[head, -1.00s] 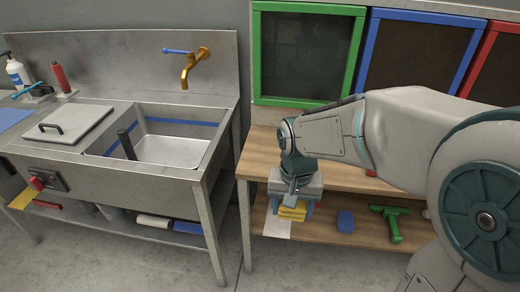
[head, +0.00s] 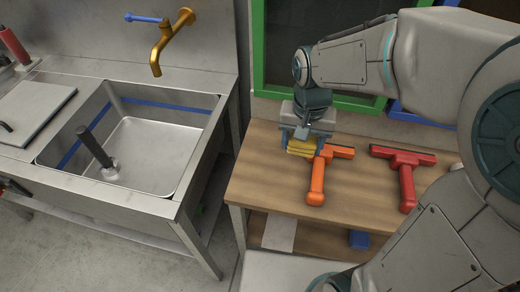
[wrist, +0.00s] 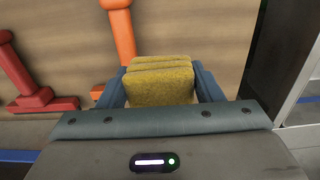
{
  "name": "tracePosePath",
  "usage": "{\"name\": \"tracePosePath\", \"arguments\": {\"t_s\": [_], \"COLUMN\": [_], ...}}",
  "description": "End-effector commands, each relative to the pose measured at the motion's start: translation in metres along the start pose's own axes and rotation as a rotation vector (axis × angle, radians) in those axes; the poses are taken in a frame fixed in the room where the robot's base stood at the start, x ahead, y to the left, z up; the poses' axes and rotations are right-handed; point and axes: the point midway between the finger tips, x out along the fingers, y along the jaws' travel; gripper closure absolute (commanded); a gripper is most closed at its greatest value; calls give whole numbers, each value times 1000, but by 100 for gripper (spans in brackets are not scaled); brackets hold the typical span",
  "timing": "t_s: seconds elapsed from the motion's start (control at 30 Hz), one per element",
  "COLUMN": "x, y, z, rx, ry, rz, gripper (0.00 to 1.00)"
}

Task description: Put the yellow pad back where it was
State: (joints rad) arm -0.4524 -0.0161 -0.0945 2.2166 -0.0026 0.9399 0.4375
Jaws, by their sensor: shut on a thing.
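The yellow pad (head: 303,147) has a ridged, layered look and sits between the blue fingers of my gripper (head: 305,138). My gripper is shut on it. It points down over the left part of the wooden bench top (head: 260,180), right behind the orange squeegee (head: 317,180). In the wrist view the pad (wrist: 160,80) fills the gap between both fingers. I cannot tell whether the pad touches the bench or hangs just above it. A pale rectangular patch (head: 279,233) on the lower shelf is bare.
A red squeegee (head: 405,175) lies to the right on the bench. A blue pad (head: 358,239) is on the lower shelf. The steel sink (head: 140,160) with its brass tap (head: 170,42) stands left, across a gap. Framed panels stand behind the bench. The bench's front left is clear.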

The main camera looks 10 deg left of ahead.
Motion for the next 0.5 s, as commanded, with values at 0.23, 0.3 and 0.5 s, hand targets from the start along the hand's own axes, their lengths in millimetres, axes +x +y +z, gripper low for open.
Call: {"name": "tracePosePath", "arguments": {"t_s": [0.23, 0.3, 0.5], "x": [13, 22, 50], "y": [-19, -33, -75], "z": [8, 14, 32], "rx": [-4, -6, -5], "ry": [-3, -4, -4], "rz": [2, 2, 3], "gripper": [62, 62, 62]}}
